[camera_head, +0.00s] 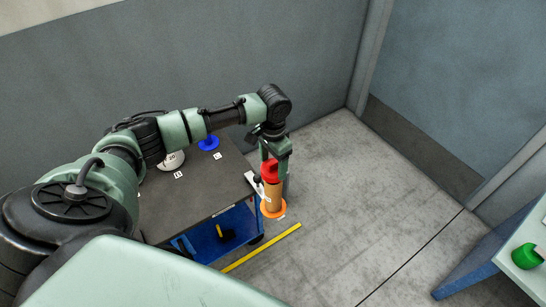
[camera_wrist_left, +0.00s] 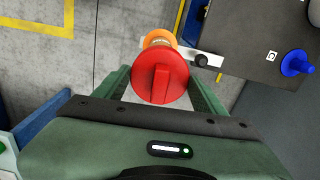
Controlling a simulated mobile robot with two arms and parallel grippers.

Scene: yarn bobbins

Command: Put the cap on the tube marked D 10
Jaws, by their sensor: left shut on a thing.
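A red cap (camera_head: 270,170) with a raised grip bar is held in my left gripper (camera_head: 274,158). It also shows in the left wrist view (camera_wrist_left: 160,82), between the two green fingers. A tan tube (camera_head: 273,197) with an orange flange (camera_head: 274,211) at its lower end stands upright directly below the cap, beside the dark table's right edge. The flange partly shows behind the cap in the left wrist view (camera_wrist_left: 159,37). I cannot tell whether the cap touches the tube's top, which is hidden. No D 10 mark is readable. My right gripper is out of view.
A white bracket (camera_wrist_left: 205,58) with a dark knob reaches from the table (camera_head: 213,184) to the tube. A blue piece (camera_head: 209,143) and a white piece (camera_head: 171,161) stand on the table. A green piece (camera_head: 527,256) lies at far right. Floor right of the tube is clear.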

